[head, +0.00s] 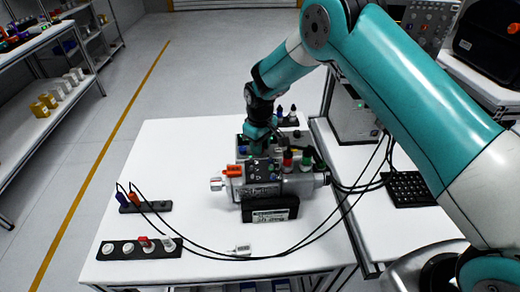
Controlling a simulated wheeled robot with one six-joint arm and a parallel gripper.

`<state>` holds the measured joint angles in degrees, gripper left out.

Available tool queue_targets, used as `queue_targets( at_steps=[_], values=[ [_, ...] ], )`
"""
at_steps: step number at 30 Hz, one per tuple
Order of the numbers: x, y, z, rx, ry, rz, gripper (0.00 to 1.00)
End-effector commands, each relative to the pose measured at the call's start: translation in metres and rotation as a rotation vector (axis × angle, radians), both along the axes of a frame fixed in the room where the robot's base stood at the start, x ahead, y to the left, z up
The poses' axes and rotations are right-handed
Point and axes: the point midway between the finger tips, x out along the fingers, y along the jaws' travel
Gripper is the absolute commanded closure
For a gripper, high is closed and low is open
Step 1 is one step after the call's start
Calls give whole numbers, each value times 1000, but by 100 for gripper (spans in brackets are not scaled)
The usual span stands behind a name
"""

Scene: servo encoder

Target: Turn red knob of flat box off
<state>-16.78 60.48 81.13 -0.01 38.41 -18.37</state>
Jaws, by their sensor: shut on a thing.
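My gripper (256,147) points down behind the servo motor (262,184), near the middle of the table. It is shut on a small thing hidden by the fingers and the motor. A dark, flat box (241,139) partly shows beside the fingers; its top and any red knob on it are mostly hidden. I cannot tell whether the gripped thing is that knob. Another flat black strip (128,252) lies at the front left, with several white caps and a red one (145,241), well apart from my gripper.
The motor rests on a black stand (270,210), with red and green plugs on top. Black cables loop across the white table (190,150) and off right. A connector block (146,206) lies left; a small holder (290,121) stands behind. The table's back left is clear.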

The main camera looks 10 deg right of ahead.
Motion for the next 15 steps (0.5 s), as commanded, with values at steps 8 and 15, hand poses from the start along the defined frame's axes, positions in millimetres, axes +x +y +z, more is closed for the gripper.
queue_targets(
  at_steps=[8, 15],
  values=[
    [0, 0, 0, 0, -2, 154, 98],
    [0, 0, 0, 0, -2, 215, 98]
  ],
)
